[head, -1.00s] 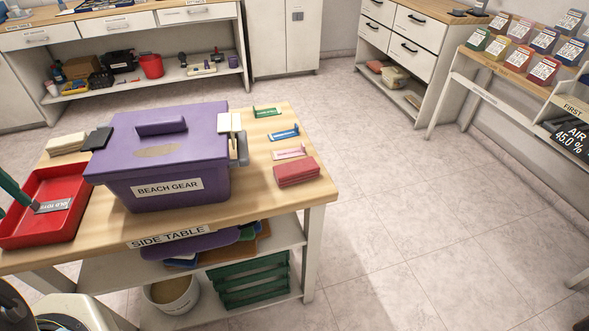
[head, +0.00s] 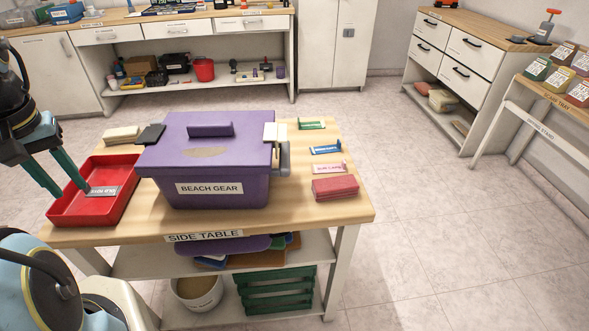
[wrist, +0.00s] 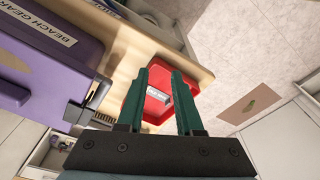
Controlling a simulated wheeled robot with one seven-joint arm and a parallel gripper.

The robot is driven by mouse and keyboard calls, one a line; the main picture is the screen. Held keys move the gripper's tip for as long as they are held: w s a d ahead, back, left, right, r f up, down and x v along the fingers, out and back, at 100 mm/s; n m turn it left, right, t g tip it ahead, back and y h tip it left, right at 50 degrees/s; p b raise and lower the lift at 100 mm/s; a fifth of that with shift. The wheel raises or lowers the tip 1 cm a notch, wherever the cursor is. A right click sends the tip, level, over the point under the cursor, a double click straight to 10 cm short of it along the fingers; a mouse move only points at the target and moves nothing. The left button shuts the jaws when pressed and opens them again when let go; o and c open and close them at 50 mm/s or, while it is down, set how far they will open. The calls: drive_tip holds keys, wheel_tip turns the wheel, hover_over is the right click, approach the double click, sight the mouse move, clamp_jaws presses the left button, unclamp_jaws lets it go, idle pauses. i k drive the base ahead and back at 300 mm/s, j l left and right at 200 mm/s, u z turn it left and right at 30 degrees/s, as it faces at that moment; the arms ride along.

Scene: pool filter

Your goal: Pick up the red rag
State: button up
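The red rag (head: 335,187) is a folded red stack lying near the right edge of the side table (head: 290,215), below a pink label strip. My gripper (head: 69,190) is at the left in the head view, over the red tray (head: 72,213), far from the rag. Its two green fingers are spread apart with nothing held between them. In the wrist view the open fingers (wrist: 160,85) frame the red tray (wrist: 158,118) and its grey tag. The rag does not show in the wrist view.
A purple box (head: 205,160) labelled Beach Gear stands mid-table between my gripper and the rag. A cream stack (head: 122,134) and a black pad (head: 151,135) lie behind the tray. Floor to the right is clear.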

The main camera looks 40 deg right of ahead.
sight(326, 189)
drive_tip(key=l+u, duration=0.15)
drive_tip(key=u, duration=0.25)
drive_tip(key=k+u, duration=0.1)
drive_tip(key=u, duration=0.25)
drive_tip(key=k+l+u, duration=0.75)
drive_tip(key=k, duration=0.2)
drive_tip(key=k+l, duration=0.15)
drive_tip(key=k, duration=0.3)
drive_tip(key=k+l, duration=0.2)
drive_tip(key=k, duration=0.3)
drive_tip(key=k+l+u, duration=0.1)
drive_tip(key=k, duration=0.35)
drive_tip(key=l, duration=0.05)
